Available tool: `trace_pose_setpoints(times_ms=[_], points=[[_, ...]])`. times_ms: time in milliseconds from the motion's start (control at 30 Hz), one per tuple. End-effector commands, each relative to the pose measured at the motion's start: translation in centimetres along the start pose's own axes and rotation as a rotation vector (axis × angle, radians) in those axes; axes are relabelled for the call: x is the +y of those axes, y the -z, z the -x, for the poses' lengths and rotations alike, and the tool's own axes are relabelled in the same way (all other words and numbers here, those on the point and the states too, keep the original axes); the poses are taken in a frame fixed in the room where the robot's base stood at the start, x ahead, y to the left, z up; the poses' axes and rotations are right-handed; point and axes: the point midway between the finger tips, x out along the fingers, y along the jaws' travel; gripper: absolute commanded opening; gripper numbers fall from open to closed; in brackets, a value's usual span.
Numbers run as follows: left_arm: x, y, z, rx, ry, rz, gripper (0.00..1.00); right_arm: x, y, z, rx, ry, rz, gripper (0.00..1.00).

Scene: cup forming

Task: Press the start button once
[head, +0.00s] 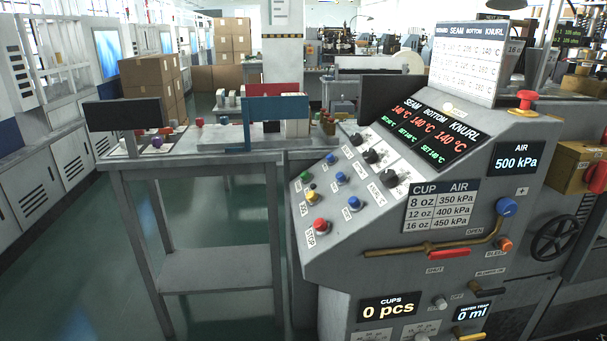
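The machine's sloped control panel (385,165) stands at the right of the head view. At its left edge are a green button (305,177), a yellow button (311,198) and a red button (321,226) with a STOP label beside it. Several blue buttons (341,177) sit to their right. The label by the green button is too small to read, so I cannot confirm that it is the start button. The cups display (387,309) reads 0 pcs. Neither of my grippers is in view, and nothing covers the buttons.
The temperature display (433,132) shows 140 °C three times. The air display (514,160) reads 500 kPa. A grey table (200,165) stands left of the panel. The green floor (100,270) is clear.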

Motion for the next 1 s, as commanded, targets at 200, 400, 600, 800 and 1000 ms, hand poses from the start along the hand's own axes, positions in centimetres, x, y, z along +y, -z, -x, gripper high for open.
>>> trace_pose_setpoints(times_ms=[200,400,600,800,1000], points=[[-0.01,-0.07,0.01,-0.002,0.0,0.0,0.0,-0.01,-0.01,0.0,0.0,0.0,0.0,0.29],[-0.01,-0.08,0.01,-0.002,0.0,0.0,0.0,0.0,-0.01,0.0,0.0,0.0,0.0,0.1],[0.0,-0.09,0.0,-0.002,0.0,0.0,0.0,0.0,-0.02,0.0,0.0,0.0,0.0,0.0],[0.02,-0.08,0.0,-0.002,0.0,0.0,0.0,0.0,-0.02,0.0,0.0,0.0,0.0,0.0],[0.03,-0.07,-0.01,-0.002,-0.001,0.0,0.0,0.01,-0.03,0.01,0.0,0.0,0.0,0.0]])
